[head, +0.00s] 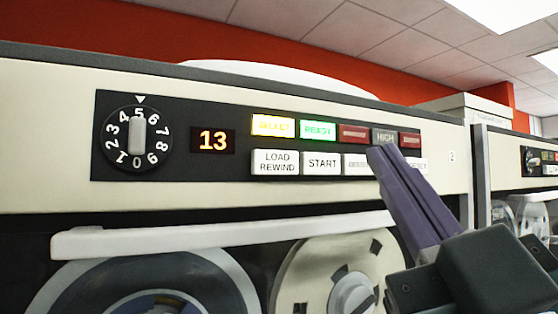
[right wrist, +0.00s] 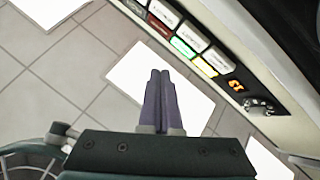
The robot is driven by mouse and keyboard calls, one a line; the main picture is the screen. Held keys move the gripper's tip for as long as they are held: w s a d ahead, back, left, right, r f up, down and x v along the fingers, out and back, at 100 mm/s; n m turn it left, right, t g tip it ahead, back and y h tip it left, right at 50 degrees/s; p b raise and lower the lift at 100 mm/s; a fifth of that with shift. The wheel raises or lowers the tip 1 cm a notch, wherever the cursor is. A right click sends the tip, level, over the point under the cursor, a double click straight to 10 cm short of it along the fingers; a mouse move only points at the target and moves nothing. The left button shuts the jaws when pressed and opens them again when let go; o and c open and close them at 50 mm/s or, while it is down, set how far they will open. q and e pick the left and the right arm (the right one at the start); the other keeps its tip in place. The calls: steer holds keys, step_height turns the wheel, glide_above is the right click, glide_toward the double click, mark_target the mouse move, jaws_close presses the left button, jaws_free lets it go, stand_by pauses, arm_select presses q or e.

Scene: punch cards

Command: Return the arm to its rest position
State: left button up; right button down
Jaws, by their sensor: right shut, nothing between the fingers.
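My right gripper (head: 376,152) comes in from the lower right in the head view. Its purple fingers are shut with nothing between them, and their tips overlap the right part of the button row. In the right wrist view, the shut fingers (right wrist: 160,75) point toward the panel side; I cannot tell whether they touch a button. My left gripper is in neither view. The control panel (head: 220,172) has a dial (head: 137,138), a lit orange display reading 13 (head: 213,141), a lit yellow lamp (head: 272,125) and a lit green READY lamp (head: 317,130).
White LOAD REWIND (head: 276,162) and START (head: 321,163) buttons sit below the lamps; buttons further right are partly covered. A white ledge (head: 200,236) and tape reels (head: 335,275) lie below. A second cabinet (head: 515,190) stands at right.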

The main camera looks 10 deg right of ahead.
stand_by(0.5)
steer(key=f+g+y+p, duration=0.1)
steer(key=f+g, duration=0.1)
steer(key=w+a+f+n+g+y+p, duration=0.1)
steer(key=f+g, duration=0.1)
steer(key=w+f+n+g+y+p, duration=0.1)
steer(key=f+g, duration=0.1)
steer(key=shift+a+f, duration=0.1)
steer(key=shift+a, duration=0.2)
steer(key=s+d+f+g+p, duration=0.1)
steer(key=s+f+g+p, duration=0.2)
steer(key=f+g, duration=0.4)
steer(key=s+d+f+m+g+h+p, duration=0.1)
steer(key=s+d+f+m+g+h, duration=0.1)
steer(key=s, duration=0.6)
steer(key=s+d+f+m+g+h+p, duration=0.1)
steer(key=s+d+f+m+g+p, duration=0.1)
steer(key=s+d+f+g, duration=0.3)
steer(key=s+f+g, duration=0.2)
steer(key=s+g, duration=0.1)
steer(key=s, duration=0.1)
steer(key=shift+s+f+h, duration=0.2)
steer(key=shift+s+h, duration=0.05)
steer(key=shift+h, duration=0.15)
stand_by(3.8)
